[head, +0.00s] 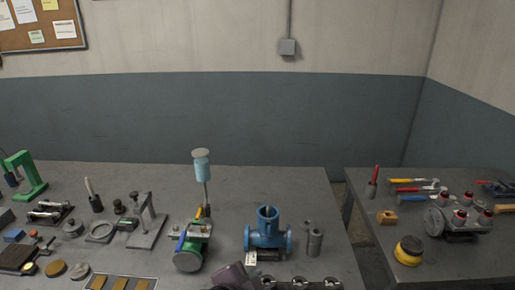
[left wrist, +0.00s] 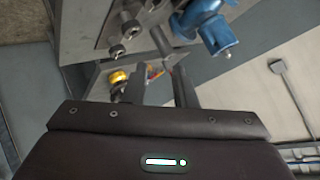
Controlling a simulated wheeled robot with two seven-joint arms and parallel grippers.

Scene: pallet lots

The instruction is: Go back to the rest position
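My left gripper (left wrist: 158,82) shows in the left wrist view with its two dark fingers apart and nothing held between them. In the head view a dark purple-grey part at the bottom edge looks like the body of my left gripper (head: 234,277); its fingers cannot be made out there. It is in front of the blue valve body (head: 268,237), which also shows at the top of the left wrist view (left wrist: 207,22), apart from the fingers. My right gripper is in neither view.
The grey workbench (head: 300,185) holds a green-based fixture (head: 188,258), a light-blue-topped stand (head: 202,167), a metal cylinder (head: 315,243) and a green press (head: 27,175). A second bench (head: 470,265) at right carries tools and a yellow disc (head: 408,251). A gap separates the benches.

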